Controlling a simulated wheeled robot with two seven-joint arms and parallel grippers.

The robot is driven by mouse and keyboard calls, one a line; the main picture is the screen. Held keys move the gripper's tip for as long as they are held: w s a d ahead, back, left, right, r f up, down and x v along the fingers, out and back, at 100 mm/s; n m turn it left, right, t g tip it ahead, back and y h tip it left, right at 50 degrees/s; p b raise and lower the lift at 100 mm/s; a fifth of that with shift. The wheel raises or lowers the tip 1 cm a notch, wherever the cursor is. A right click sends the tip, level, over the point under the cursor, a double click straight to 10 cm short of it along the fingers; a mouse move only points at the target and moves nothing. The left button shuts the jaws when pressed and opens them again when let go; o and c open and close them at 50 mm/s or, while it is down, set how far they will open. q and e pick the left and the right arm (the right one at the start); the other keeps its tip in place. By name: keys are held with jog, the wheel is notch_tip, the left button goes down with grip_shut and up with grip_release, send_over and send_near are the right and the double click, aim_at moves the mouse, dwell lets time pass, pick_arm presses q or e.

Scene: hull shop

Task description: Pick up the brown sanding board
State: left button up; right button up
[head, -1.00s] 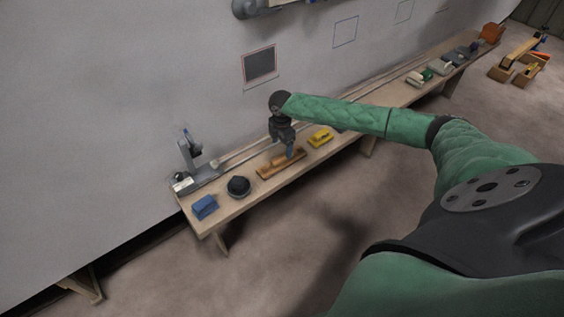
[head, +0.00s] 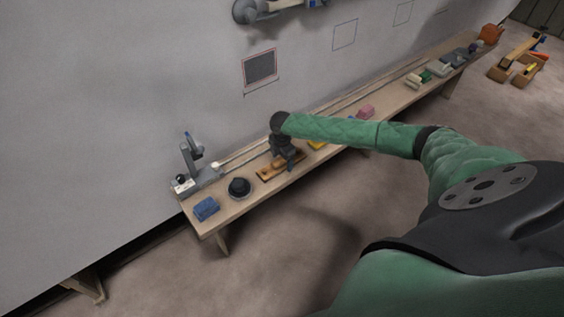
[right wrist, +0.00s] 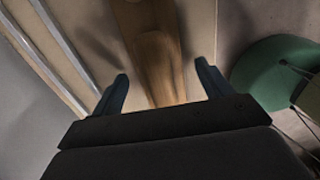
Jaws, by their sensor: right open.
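The brown sanding board (head: 267,174) lies on the long wooden bench, between a dark round thing and a yellow block. In the right wrist view the board (right wrist: 155,60) runs lengthwise between my fingers. My right gripper (head: 287,164) is just over the board in the head view, pointing down. In the right wrist view my right gripper (right wrist: 162,88) is open, one finger on each side of the board, with gaps between. The gripper hides part of the board in the head view. My left gripper is not in view.
On the bench (head: 225,222) stand a blue block (head: 206,208), a dark round thing (head: 239,187), a grey stand (head: 190,158) and a partly hidden yellow block (head: 317,144). A pink block (head: 366,111) lies farther right. The wall rises behind the bench.

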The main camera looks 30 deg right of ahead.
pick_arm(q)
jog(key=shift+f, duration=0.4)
pick_arm(e)
jog(key=shift+f, duration=0.35)
jog(key=c, duration=1.2)
jog(key=shift+r, duration=0.1)
jog(key=shift+c, duration=0.2)
jog(key=shift+r, duration=0.45)
notch_tip(320, 180, up, 2)
jog(key=shift+w+r+b, duration=0.1)
jog(key=shift+r+b, duration=0.1)
jog(key=shift+b, duration=0.55)
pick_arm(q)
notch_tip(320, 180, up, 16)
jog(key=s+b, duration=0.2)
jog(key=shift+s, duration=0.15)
pick_arm(e)
jog(key=s+d+r, duration=0.6)
jog(key=s+r, duration=0.1)
jog(key=s, duration=0.3)
jog(key=shift+r, duration=0.3)
